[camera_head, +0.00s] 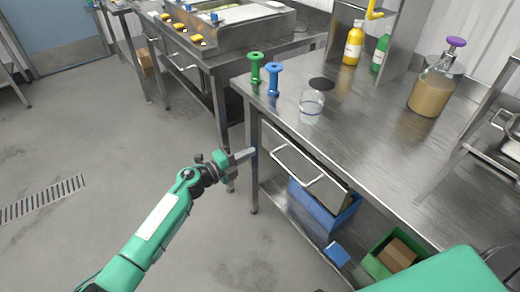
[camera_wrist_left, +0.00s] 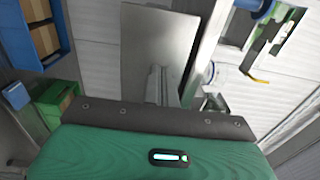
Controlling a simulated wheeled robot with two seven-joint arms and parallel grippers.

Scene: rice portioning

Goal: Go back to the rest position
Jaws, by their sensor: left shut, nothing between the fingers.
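My left gripper (camera_head: 246,155) is in the middle of the head view, at the end of the green arm that comes in from the lower left. Its fingers are shut with nothing held. It is in front of the near left corner of the steel table, below the tabletop, and looks apart from it. In the left wrist view the green gripper housing fills the bottom. My right gripper is not in view.
The steel table (camera_head: 360,130) carries a glass (camera_head: 311,106), a green tool (camera_head: 255,68), a blue tool (camera_head: 273,79) and a jug (camera_head: 433,90). A blue crate (camera_head: 318,205) and green crate (camera_head: 376,264) sit below.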

